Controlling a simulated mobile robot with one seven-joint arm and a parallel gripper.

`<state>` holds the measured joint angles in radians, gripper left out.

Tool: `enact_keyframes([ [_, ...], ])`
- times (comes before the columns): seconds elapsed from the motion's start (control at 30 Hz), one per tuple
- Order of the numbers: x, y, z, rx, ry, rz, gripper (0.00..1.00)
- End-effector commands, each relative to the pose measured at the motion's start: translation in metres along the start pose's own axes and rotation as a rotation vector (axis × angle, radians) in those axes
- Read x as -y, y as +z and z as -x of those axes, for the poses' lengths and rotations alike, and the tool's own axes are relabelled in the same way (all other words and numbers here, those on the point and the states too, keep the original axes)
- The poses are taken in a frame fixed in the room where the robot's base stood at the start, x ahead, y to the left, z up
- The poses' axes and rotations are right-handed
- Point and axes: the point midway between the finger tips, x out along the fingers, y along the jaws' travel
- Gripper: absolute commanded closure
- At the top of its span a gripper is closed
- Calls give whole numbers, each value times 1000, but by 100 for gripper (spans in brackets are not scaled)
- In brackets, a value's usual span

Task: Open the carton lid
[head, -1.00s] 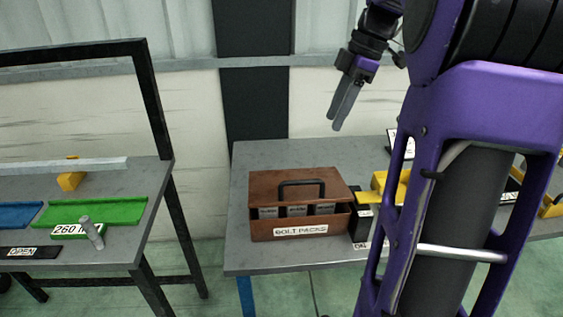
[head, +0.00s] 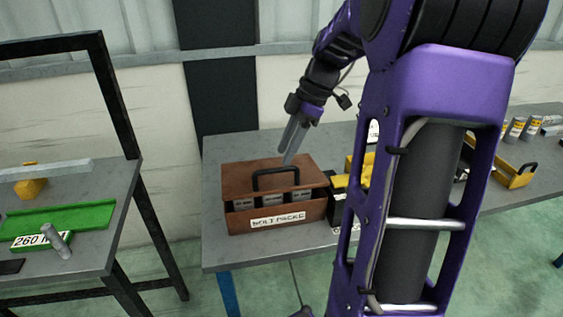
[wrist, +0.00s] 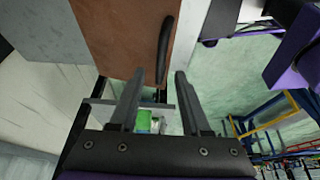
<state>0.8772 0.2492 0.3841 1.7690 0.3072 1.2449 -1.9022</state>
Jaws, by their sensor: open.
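The carton is a brown box (head: 238,217) with a white "BOLT PACKS" label on its front, standing on a grey table. Its brown lid (head: 240,178) carries a black bar handle (head: 276,173). Several grey packs (head: 272,198) show in the dark gap below the lid's front edge. My gripper (head: 287,160) is open and empty, pointing down, and appears above the lid near the handle. In the wrist view, the fingertips (wrist: 160,74) are apart, with the lid (wrist: 122,38) and handle (wrist: 166,50) beyond them. I cannot tell whether they touch.
Yellow and black bins (head: 355,170) stand close to the carton's right. A second table (head: 85,255) at left holds a green tray (head: 75,216). The grey table (head: 225,150) is bare behind the carton. Cans (head: 515,128) stand at far right.

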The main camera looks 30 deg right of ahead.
Motion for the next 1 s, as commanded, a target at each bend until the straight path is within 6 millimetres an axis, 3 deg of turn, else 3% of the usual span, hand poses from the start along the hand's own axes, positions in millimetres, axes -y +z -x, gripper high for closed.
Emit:
enact_keyframes([
  [0.2, 0, 0, -28, 0, -2, 1, 53],
  [0.57, 0, 0, -34, 1, 0, 0, 53],
  [0.6, 0, 0, -34, 1, 0, 0, 55],
  [0.87, 0, 0, -34, 1, 1, 0, 100],
  [1.0, 0, 0, -34, 1, 2, 0, 100],
])
